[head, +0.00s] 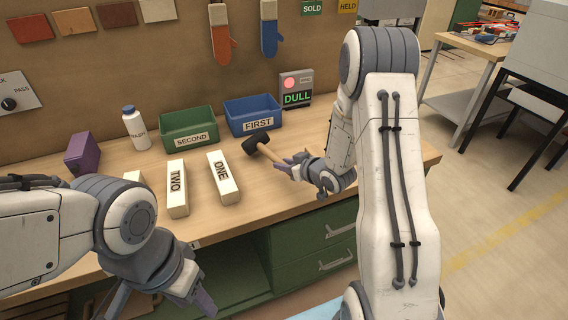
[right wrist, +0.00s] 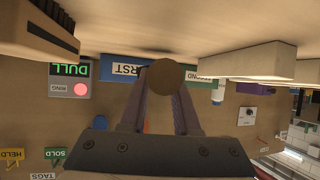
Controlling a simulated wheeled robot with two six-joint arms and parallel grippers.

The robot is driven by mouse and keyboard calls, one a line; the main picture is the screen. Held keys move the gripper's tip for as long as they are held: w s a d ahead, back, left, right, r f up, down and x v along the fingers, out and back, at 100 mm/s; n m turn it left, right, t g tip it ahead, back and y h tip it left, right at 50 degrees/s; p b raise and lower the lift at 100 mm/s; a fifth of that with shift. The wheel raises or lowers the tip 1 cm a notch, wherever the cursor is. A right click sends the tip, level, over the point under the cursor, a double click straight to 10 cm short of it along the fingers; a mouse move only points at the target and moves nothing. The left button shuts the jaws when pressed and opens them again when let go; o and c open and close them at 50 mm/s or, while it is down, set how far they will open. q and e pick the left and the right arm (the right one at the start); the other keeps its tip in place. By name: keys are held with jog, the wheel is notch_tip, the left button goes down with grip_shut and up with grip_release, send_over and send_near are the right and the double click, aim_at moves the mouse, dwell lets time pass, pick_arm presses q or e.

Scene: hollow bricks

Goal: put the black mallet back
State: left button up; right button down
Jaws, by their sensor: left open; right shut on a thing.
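The black mallet has a black head (head: 256,142) and a light wooden handle (head: 270,154). My right gripper (head: 288,165) is shut on its handle, with the head pointing left, in front of the blue FIRST bin. I cannot tell whether the head touches the bench. In the right wrist view, which is upside down, a round brown end (right wrist: 172,77) shows between the fingers, likely the handle's end; the black head is hidden there. My left gripper (head: 160,308) is open and empty at the lower left, in front of the bench, its tips near the picture's bottom edge.
White bricks ONE (head: 223,177) and TWO (head: 177,188) lie on the bench; a third (head: 133,177) is partly hidden by my left arm. Behind stand a green SECOND bin (head: 189,127), blue FIRST bin (head: 253,114), DULL display (head: 296,88), white bottle (head: 134,128) and purple block (head: 83,153).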

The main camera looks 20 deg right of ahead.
jog(key=shift+f+b, duration=0.9)
jog(key=shift+f, duration=0.1)
jog(key=c, duration=0.6)
grip_release()
jog(key=shift+o, duration=0.2)
jog(key=v, duration=1)
jog(key=shift+s+r, duration=0.2)
